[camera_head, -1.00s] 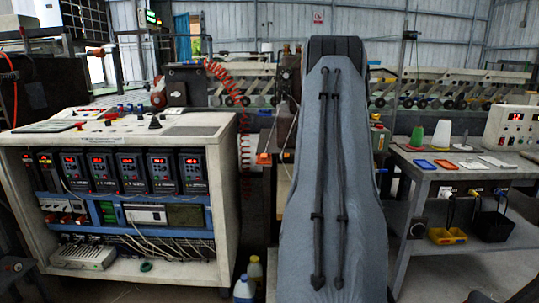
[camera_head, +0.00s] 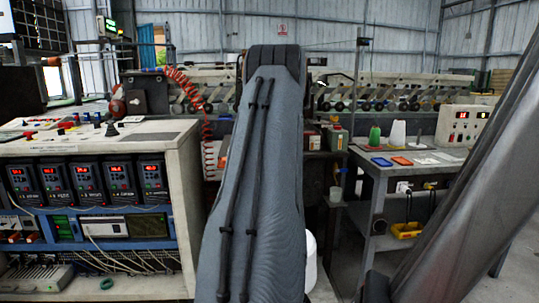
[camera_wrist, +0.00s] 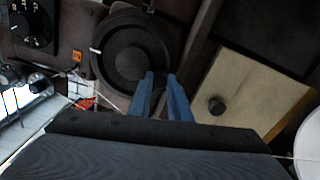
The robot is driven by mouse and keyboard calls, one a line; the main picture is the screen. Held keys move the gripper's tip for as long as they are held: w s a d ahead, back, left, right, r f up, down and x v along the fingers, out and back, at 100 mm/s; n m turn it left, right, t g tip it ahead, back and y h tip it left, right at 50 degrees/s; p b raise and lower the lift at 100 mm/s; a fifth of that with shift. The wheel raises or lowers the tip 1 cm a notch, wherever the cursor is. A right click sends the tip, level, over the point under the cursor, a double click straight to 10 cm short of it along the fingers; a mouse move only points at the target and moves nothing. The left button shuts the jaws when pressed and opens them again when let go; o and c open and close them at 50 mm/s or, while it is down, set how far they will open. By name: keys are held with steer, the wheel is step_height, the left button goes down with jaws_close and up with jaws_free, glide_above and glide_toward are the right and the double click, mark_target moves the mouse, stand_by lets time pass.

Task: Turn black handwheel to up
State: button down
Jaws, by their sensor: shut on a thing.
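The black handwheel (camera_wrist: 128,58) shows in the upper middle of the wrist view, round with a raised hub. A short pale mark sits at its left edge. My gripper (camera_wrist: 160,76) has two blue fingers reaching to the lower right part of the wheel, shut on its rim. The exact contact between fingers and rim is dark and hard to see. In the head view my own arm stands in the middle and hides the gripper; I cannot make out the handwheel there.
A beige panel with a dark knob (camera_wrist: 217,105) lies right of the wheel in the wrist view; a black dial (camera_wrist: 33,27) is at upper left. In the head view, a control cabinet (camera_head: 168,150) stands left and a grey table (camera_head: 372,170) with a green cone (camera_head: 375,136) right.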

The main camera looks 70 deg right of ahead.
steer(key=c, duration=1.7)
jaws_free()
steer(key=shift+s, duration=0.1)
steer(key=shift+c, duration=0.2)
steer(key=shift+o, duration=0.5)
steer(key=v, duration=0.7)
steer(key=shift+a, duration=0.35)
steer(key=shift+s, duration=0.1)
